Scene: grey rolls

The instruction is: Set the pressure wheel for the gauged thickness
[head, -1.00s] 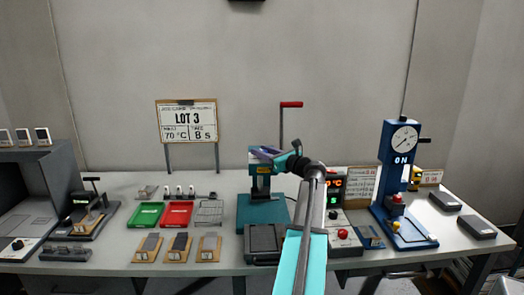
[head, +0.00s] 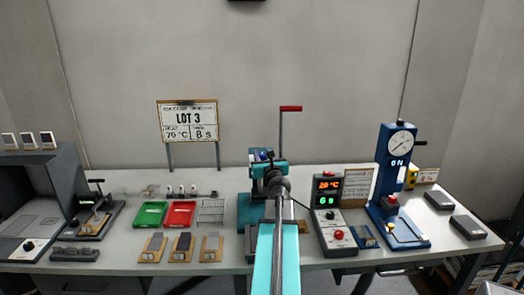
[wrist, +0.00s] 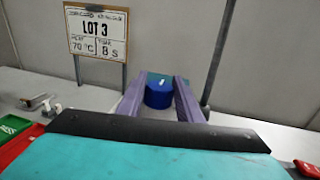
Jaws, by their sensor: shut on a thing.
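The pressure wheel (wrist: 158,97) is a small blue cylinder with a short white mark on its top, seen in the wrist view. My gripper (wrist: 163,82) has its two purple fingers on either side of the wheel and is shut on it. In the head view, my gripper (head: 262,156) is at the top of the teal press (head: 247,210), and my own arm covers much of the press. A blue thickness gauge stand (head: 383,175) with a round white dial (head: 401,143) stands to the right; its needle is too small to read.
A control box (head: 333,228) with lit displays and a red button stands right of the press. Green (head: 150,214) and red (head: 180,213) trays lie to the left. The LOT 3 sign (head: 189,121) stands behind, reading 70 °C and 8 s.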

